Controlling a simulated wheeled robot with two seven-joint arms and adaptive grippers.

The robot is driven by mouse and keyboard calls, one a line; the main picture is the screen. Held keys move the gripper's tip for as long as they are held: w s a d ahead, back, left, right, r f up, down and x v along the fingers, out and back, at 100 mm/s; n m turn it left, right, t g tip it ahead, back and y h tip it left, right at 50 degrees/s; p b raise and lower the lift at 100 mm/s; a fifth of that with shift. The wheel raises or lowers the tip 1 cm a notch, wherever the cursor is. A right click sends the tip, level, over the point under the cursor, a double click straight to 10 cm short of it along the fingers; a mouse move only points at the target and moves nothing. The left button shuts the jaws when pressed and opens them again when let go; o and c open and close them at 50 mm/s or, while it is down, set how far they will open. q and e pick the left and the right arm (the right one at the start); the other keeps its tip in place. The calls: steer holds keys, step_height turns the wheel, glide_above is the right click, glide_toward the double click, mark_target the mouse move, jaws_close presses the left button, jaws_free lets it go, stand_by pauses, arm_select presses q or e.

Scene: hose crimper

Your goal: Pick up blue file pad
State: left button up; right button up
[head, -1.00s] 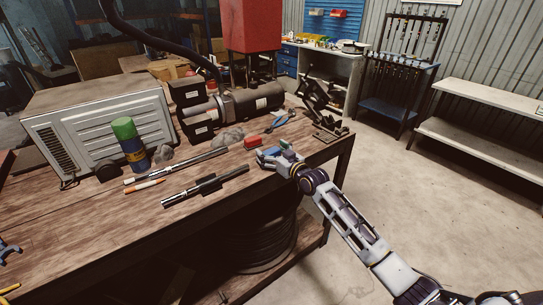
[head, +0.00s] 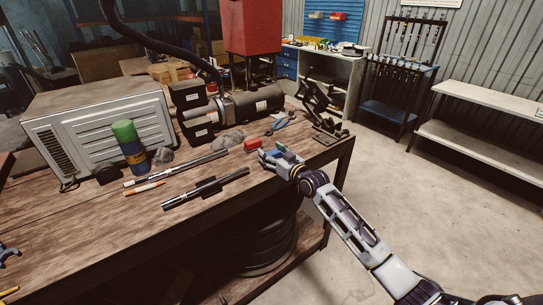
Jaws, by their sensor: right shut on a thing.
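The blue file pad (head: 283,151) shows as a small blue and greenish piece near the right end of the wooden table (head: 95,222). My right gripper (head: 277,157) is at the table's front edge, shut on the pad, with its fingers covering part of it. I cannot tell whether the pad is clear of the table top.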

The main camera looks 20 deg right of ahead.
mark_target(272, 152)
step_height(272, 152, up, 9)
steer(key=shift+f, duration=0.2)
steer(key=shift+r, duration=0.6)
arm_select(q)
steer(key=shift+s+r, duration=0.15)
steer(key=shift+s, duration=0.05)
steer(key=shift+d+p, duration=0.25)
steer(key=shift+p, duration=0.05)
arm_select(e)
steer(key=shift+a, duration=0.1)
